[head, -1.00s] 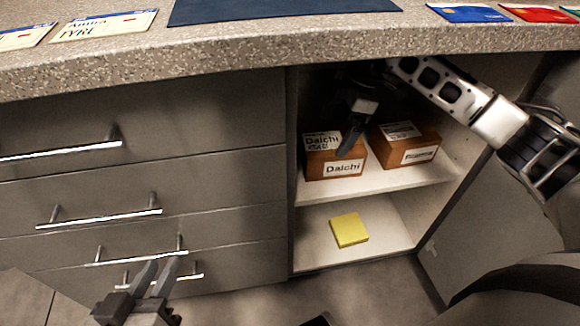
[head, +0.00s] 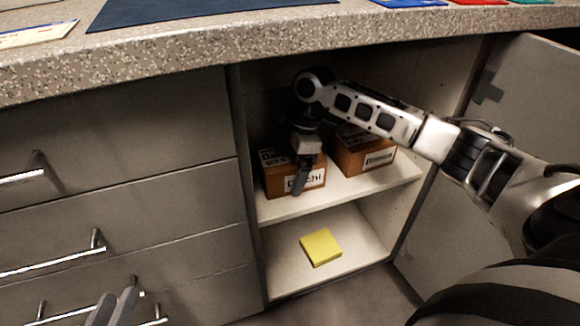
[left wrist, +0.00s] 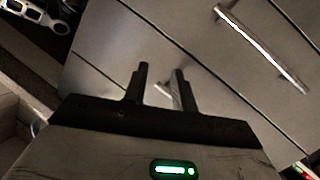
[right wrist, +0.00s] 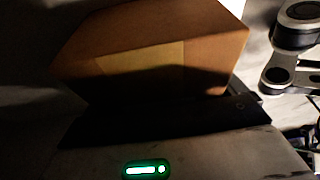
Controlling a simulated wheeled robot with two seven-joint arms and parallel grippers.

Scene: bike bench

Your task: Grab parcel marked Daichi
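The parcel marked Daichi (head: 278,186) is a brown box with white labels on the cabinet's upper shelf, at the left. My right gripper (head: 299,180) reaches in from above, with a dark finger in front of its label, covering part of the name. A brown box (right wrist: 150,45) fills the right wrist view close to the palm; the fingers are lost in shadow there, so their opening and any grip are unclear. My left gripper (head: 112,308) is low at the left by the drawers; in the left wrist view (left wrist: 160,80) its fingers stand apart and empty.
A second brown parcel (head: 362,154) sits close to the right on the same shelf. A yellow block (head: 321,247) lies on the lower shelf (head: 282,275). The speckled counter (head: 200,60) hangs above, drawers (head: 130,170) flank the left, and an open door (head: 500,110) stands right.

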